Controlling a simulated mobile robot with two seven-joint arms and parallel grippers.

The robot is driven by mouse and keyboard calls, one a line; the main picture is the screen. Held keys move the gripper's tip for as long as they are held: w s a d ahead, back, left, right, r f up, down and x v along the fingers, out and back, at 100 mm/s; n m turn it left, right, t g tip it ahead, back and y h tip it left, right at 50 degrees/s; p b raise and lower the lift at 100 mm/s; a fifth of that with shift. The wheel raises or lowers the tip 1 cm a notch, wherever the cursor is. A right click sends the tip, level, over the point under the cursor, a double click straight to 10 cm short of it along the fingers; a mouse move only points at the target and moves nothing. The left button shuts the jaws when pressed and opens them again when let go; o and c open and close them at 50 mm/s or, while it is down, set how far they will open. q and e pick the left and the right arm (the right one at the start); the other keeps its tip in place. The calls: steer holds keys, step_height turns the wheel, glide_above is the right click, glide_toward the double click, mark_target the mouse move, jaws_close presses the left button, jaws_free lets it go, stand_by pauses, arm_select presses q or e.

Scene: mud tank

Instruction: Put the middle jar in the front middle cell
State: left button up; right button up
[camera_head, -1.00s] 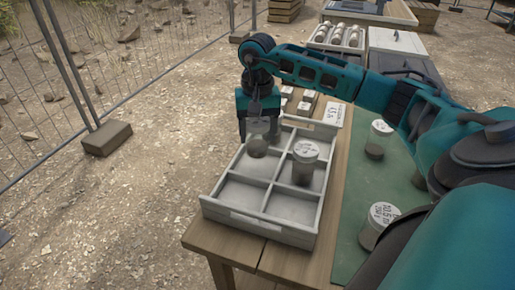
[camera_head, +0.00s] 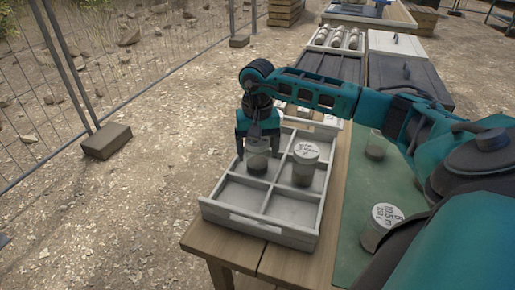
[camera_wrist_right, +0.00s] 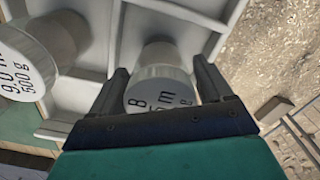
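My right gripper (camera_head: 258,148) is shut on a clear jar with dark contents (camera_head: 257,163), held upright at the left-column middle cell of the grey tray (camera_head: 258,228). In the right wrist view the jar's labelled lid (camera_wrist_right: 160,96) lies between the two fingers (camera_wrist_right: 162,88). Whether its base touches the cell floor I cannot tell. A second jar (camera_head: 304,160) stands in the right-column middle cell; it also shows in the right wrist view (camera_wrist_right: 40,50). My left gripper is not in view.
Two jars stand on the green mat (camera_head: 350,215) right of the tray: one (camera_head: 380,226) near the front, one (camera_head: 376,147) farther back, partly behind my right arm. The tray's two front cells look empty. Boxes and a bottle tray (camera_head: 338,40) stand behind.

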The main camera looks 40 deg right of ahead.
steer(key=shift+o, duration=0.8)
steer(key=shift+r, duration=0.1)
steer(key=shift+r, duration=0.25)
step_height(320, 180, up, 12)
steer(key=shift+f+p, duration=0.15)
steer(key=shift+p, duration=0.95)
